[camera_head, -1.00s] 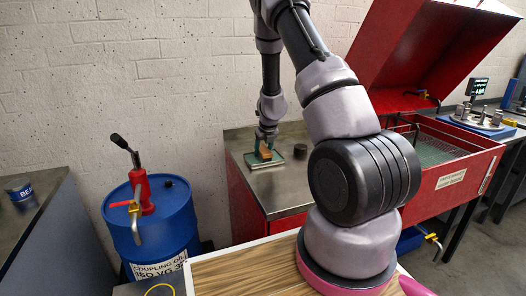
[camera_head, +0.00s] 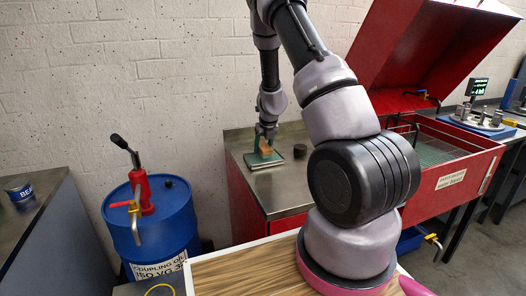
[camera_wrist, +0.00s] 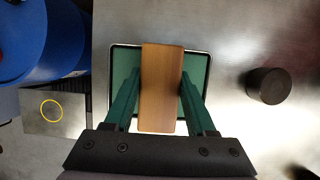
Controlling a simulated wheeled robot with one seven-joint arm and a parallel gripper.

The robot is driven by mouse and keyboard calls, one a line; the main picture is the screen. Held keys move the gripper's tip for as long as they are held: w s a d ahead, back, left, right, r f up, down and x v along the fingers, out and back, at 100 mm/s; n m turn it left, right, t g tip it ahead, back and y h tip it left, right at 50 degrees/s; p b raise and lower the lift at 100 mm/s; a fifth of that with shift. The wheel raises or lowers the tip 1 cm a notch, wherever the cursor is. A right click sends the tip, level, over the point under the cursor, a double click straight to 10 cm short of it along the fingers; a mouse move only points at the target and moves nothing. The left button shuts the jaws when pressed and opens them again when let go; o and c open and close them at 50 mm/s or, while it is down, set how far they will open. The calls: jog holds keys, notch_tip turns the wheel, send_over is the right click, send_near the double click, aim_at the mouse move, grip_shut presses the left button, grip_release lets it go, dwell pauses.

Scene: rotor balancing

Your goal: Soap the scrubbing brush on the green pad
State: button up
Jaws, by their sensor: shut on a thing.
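The scrubbing brush, a wooden block, shows in the wrist view (camera_wrist: 162,88) between my gripper's two green fingers. It also shows small in the head view (camera_head: 265,147). My gripper (camera_wrist: 162,100) is shut on the brush. The green pad lies in a pale-rimmed tray (camera_wrist: 200,72) on the metal worktop, directly below the brush in the wrist view. The same pad shows in the head view (camera_head: 254,163) under my gripper (camera_head: 265,143). The brush's bristles are hidden, so I cannot tell whether they touch the pad.
A dark round puck (camera_head: 300,151) stands on the worktop (camera_head: 285,190) right of the pad. A red washing basin (camera_head: 460,170) with a raised lid is to the right. A blue oil drum (camera_head: 165,225) with a red pump stands left. Bare worktop surrounds the pad.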

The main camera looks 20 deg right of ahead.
aim_at(261, 143)
jog(key=shift+r, duration=2.65)
